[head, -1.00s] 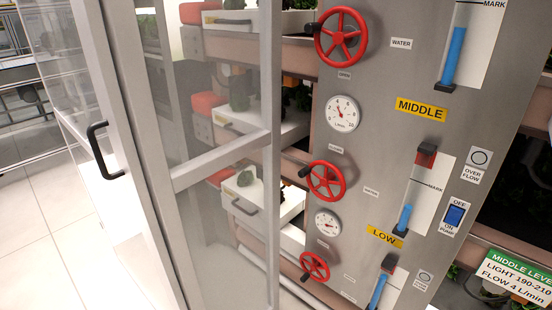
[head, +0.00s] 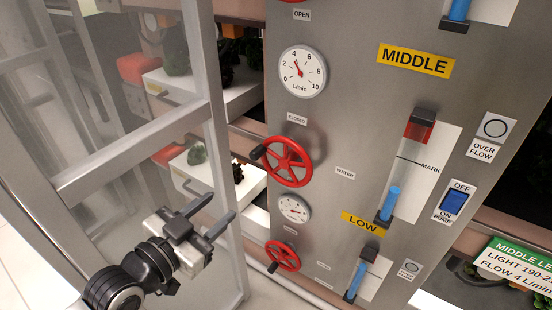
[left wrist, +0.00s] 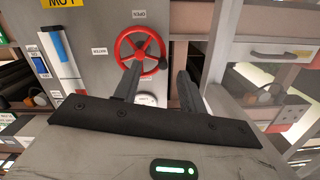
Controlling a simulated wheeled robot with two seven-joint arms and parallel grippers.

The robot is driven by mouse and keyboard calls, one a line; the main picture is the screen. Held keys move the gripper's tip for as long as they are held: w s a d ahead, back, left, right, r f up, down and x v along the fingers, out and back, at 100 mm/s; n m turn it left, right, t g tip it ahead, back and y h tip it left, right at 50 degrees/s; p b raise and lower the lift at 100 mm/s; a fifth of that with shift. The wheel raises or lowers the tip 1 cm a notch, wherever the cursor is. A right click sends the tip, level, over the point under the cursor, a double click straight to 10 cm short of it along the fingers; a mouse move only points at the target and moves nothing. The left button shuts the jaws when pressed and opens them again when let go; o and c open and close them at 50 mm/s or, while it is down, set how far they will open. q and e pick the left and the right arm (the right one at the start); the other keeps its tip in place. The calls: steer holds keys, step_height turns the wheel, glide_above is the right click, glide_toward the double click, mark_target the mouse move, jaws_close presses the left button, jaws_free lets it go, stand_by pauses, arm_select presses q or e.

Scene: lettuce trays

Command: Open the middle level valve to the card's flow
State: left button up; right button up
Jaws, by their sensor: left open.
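The middle level valve is a red handwheel (head: 287,161) with a black knob at its left, beside a WATER label. Its round L/min gauge (head: 302,72) is above it; the needle points up and left, near 4. The green-and-white card (head: 515,265) at the lower right reads MIDDLE LEVEL and FLOW 4 L/min; its right edge is cut off. My left gripper (head: 221,212) is open and empty, below and left of the wheel, apart from it. In the left wrist view the red wheel (left wrist: 139,50) shows upside down beyond the open fingers. My right gripper is not in view.
A framed glass door (head: 135,155) stands open at the left, close to my left arm. A lower red wheel (head: 282,256) and gauge (head: 294,208) belong to LOW. A blue pump switch (head: 455,202) is at the right. Lettuce trays (head: 205,95) sit behind.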

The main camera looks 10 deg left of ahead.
mark_target(260, 154)
arm_select(q)
steer(key=shift+m+t+h, duration=0.4)
steer(key=shift+m+t, duration=0.2)
steer(key=r+x, duration=0.1)
steer(key=x, duration=0.4)
steer(key=r+x, duration=0.1)
steer(key=x, duration=0.5)
steer(key=a+r+x, duration=0.1)
steer(key=x, duration=0.4)
steer(key=shift+w+d, duration=0.1)
steer(key=shift+w, duration=0.25)
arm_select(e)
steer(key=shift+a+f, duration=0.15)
arm_select(q)
jaws_close()
steer(key=shift+f+n+p, duration=0.2)
steer(key=shift+n+p, duration=0.35)
steer(key=shift+n, duration=0.05)
steer(key=shift+f+n, duration=0.2)
steer(key=shift+n, duration=0.1)
steer(key=shift+f, duration=0.1)
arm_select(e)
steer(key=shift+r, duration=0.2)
